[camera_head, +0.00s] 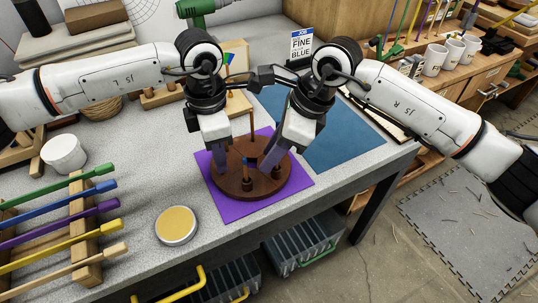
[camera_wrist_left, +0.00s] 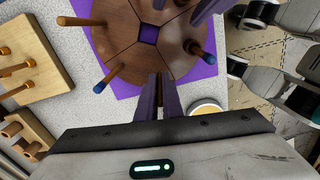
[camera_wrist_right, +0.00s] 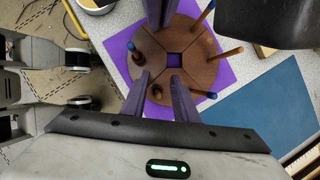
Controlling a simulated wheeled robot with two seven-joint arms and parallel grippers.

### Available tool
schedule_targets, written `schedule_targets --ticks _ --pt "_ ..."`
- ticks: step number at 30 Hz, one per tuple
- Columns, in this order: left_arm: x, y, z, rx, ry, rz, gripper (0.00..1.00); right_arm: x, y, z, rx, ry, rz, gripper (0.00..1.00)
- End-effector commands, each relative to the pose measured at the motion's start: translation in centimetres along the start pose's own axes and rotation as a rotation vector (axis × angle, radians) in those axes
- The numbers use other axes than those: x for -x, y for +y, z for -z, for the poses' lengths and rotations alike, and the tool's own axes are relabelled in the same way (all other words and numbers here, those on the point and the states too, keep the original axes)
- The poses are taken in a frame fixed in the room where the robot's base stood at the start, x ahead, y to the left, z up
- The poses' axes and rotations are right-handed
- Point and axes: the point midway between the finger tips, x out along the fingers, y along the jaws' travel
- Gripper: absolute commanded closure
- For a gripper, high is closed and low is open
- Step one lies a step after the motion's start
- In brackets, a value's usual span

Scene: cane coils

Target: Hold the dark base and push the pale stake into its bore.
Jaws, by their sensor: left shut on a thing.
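The dark base is a round brown disc with a square hole in the middle (camera_head: 230,187); it also shows in the left wrist view (camera_wrist_left: 125,55) and the right wrist view (camera_wrist_right: 195,45). My left gripper (camera_head: 221,172) is shut on its near-left rim. Several thin brown stakes stand up from the disc, most with blue tips. A pale tan stake (camera_wrist_right: 230,53) leans outward in the right wrist view. My right gripper (camera_wrist_right: 159,76) is open over the disc, its fingers either side of a short dark post (camera_wrist_right: 157,92). I cannot tell whether they touch it.
The disc lies on a purple mat (camera_head: 219,203), beside a blue mat (camera_head: 335,135). A round tin (camera_head: 176,225) stands front left. A rack with coloured rods (camera_head: 85,225) and a white cup (camera_head: 63,153) are on the left. The bench's front edge is close to the mat.

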Motion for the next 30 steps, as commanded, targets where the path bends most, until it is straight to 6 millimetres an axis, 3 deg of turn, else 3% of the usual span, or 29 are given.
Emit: schedule_targets --ticks 9,15,27,30 --pt "0.0 0.0 0.0 0.0 -0.001 -0.001 1.0 6.8 -0.1 0.0 0.0 0.0 0.004 0.73" --pt "0.0 0.0 0.0 0.0 -0.001 -0.001 1.0 9.7 0.0 0.0 0.001 0.001 0.002 0.73" --pt "0.1 0.0 0.0 0.0 -0.001 -0.001 1.0 10.6 0.1 0.0 0.001 0.001 -0.001 0.73" --pt "0.1 0.0 0.0 0.0 -0.001 -0.001 0.8 10.6 0.1 0.0 0.001 0.001 -0.001 0.73"
